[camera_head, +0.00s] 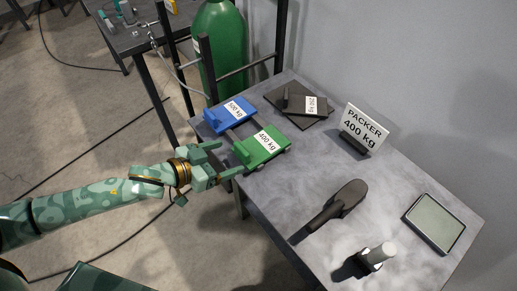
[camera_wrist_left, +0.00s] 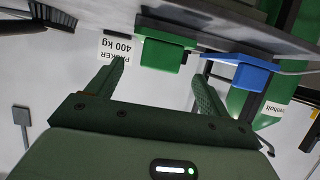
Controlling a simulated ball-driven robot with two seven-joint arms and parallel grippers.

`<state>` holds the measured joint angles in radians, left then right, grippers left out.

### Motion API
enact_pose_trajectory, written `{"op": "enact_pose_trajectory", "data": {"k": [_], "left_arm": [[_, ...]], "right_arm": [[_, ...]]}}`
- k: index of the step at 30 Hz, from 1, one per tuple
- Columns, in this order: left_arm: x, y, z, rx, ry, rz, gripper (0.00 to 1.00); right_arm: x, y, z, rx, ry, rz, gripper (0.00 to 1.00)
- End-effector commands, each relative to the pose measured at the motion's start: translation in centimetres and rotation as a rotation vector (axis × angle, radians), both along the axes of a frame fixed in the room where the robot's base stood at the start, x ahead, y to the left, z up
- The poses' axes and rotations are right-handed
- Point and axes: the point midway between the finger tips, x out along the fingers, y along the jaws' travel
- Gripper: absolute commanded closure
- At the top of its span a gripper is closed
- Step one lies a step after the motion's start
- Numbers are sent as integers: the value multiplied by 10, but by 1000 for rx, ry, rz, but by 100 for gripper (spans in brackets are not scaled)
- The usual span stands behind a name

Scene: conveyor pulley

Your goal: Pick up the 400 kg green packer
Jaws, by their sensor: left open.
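The green packer (camera_head: 252,157), labelled 400 kg, lies on the grey table (camera_head: 310,170) near its left edge. It also shows between and beyond my fingers in the left wrist view (camera_wrist_left: 160,54). My left gripper (camera_head: 222,160) is open and empty, just left of the packer's near end, with one finger towards each side. Contact between fingers and packer cannot be told. In the left wrist view, the open fingers (camera_wrist_left: 160,72) stand wide apart. My right gripper is not in view.
A blue packer (camera_head: 215,119), labelled 500 kg, lies close behind the green one. A black 250 kg packer (camera_head: 294,100) lies further back. A sign (camera_head: 362,127) reads "PACKER 400 kg". A dark handled tool (camera_head: 343,202), a white-topped cylinder (camera_head: 380,253) and a tablet (camera_head: 435,222) lie to the right.

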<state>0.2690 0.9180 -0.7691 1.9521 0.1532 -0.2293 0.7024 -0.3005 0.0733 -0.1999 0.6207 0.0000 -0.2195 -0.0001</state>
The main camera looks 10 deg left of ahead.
Motion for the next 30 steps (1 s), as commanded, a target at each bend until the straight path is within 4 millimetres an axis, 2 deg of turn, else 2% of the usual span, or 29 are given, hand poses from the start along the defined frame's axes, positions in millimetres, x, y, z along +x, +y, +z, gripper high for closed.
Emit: {"op": "enact_pose_trajectory", "data": {"k": [1,7,12,15,24,30], "left_arm": [[6,-5,-6,-2,0,-1,20],[18,-13,-11,1,-1,0,20],[39,-27,-29,1,2,-2,20],[48,-35,-32,1,2,-1,20],[52,-38,-30,1,0,0,20],[52,-38,-30,2,0,-1,75]], "right_arm": [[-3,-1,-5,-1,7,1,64],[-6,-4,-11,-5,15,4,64],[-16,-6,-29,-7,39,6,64],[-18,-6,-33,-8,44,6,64],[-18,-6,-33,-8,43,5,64],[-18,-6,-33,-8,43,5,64]]}}
